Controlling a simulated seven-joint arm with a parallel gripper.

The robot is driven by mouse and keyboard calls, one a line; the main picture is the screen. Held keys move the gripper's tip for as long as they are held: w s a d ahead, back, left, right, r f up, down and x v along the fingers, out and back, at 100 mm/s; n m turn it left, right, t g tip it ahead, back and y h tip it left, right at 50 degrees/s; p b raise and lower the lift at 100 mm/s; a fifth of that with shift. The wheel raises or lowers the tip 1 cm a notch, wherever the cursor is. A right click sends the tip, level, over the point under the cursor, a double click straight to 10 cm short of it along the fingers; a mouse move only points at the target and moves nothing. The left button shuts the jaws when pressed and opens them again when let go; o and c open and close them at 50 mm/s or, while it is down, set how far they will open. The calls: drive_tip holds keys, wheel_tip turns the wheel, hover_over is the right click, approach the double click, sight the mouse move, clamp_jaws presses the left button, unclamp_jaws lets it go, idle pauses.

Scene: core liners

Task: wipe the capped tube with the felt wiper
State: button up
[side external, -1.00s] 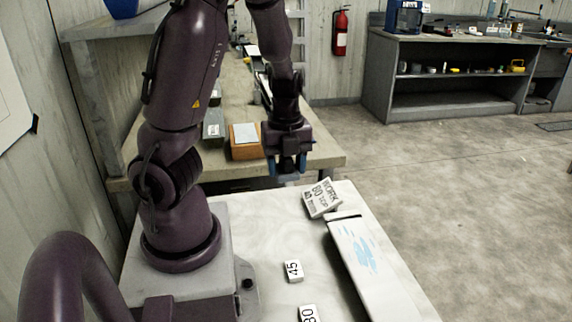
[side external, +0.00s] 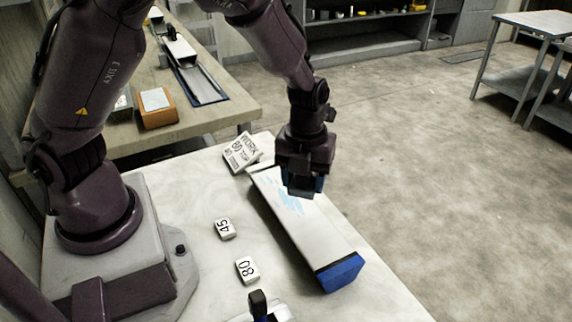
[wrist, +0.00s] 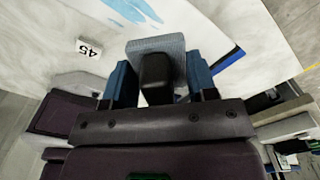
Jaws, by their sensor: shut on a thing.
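The capped tube (side external: 318,235) is a long white piece lying on the white worktop in the side view, with a blue cap (side external: 341,273) at its near end. Light blue smears (side external: 288,199) mark its upper face towards the far end. My gripper (side external: 304,190) is above the tube, by the smears. In the wrist view my gripper (wrist: 158,82) is shut on the black handle of the felt wiper (wrist: 157,45), a grey block. The wiper is hidden in the side view, so I cannot tell whether it touches the tube. Smears (wrist: 134,10) also show in the wrist view.
White blocks marked 45 (side external: 225,228) and 80 (side external: 247,269) lie left of the tube. A tilted white lettered block (side external: 241,153) lies near its far end. A black-handled item (side external: 259,304) is cut off at the bottom. A bench with an orange box (side external: 157,108) stands behind.

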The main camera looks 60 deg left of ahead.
sight(302, 215)
drive_tip(key=shift+a+f, duration=0.1)
drive_tip(key=shift+f, duration=3.7)
drive_tip(key=shift+a+f, duration=0.15)
drive_tip(key=shift+a, duration=0.65)
drive_tip(key=shift+c, duration=0.3)
drive_tip(key=shift+a, duration=6.35)
drive_tip(key=shift+d, duration=7.2)
drive_tip(key=shift+r, duration=4.1)
